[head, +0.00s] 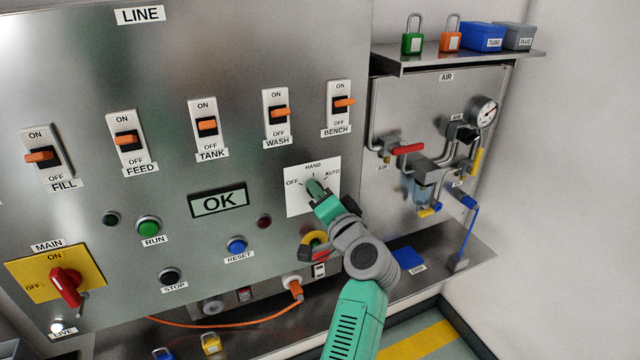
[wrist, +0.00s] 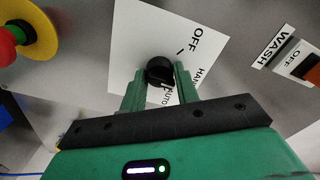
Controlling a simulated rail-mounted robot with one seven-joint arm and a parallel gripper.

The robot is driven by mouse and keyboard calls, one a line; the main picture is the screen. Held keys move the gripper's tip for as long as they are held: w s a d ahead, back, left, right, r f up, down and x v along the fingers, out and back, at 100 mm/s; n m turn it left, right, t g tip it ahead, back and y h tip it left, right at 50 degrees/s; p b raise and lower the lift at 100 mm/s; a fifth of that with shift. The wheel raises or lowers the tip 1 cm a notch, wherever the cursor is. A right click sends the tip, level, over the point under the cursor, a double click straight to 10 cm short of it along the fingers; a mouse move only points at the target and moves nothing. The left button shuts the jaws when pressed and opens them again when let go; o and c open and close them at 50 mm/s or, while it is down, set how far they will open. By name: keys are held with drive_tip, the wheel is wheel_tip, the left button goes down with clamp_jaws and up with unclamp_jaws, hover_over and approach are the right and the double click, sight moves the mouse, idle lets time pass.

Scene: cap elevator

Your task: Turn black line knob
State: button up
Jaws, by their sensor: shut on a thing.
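The black line knob (wrist: 160,71) sits on a white plate marked OFF, HAND and AUTO; the plate (head: 298,203) is at the right of the LINE panel in the head view. In the wrist view my gripper (wrist: 160,83) has one green finger on each side of the knob and is shut on it. In the head view my gripper (head: 318,191) reaches the plate from below right and hides most of the knob. I cannot tell which mark the knob points to.
A red and yellow emergency button (wrist: 12,45) is beside the plate in the wrist view. The OK display (head: 218,201) and a row of orange switches (head: 280,112) are near. The air panel (head: 430,90) with its shelf stands to the right.

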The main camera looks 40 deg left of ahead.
drive_tip(key=shift+m+p, duration=4.25)
drive_tip(key=shift+m, duration=1.35)
drive_tip(key=shift+f, duration=0.15)
drive_tip(key=o, duration=1)
drive_tip(key=shift+c, duration=0.2)
drive_tip(key=p+v, duration=0.1)
drive_tip(key=v, duration=0.7)
